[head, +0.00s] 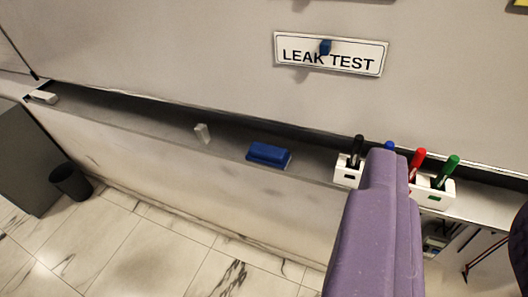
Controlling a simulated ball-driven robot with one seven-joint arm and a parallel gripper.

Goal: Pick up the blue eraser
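The blue eraser (268,154) lies on the long grey ledge below the wall board, near the middle of the head view. It has a pale underside and its top and front are uncovered. My gripper (386,168) shows as a purple shape reaching up from the bottom, right of the eraser. It appears apart from the eraser in the picture. Its fingers cannot be told apart clearly, so its opening is unclear. Nothing is seen held in it.
A white holder (348,172) with black, blue, red and green markers stands right of the eraser, partly behind my gripper. A small whitish block (202,133) is on the ledge to the left. A LEAK TEST sign (330,54) hangs above. A dark bin (70,182) stands on the tiled floor.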

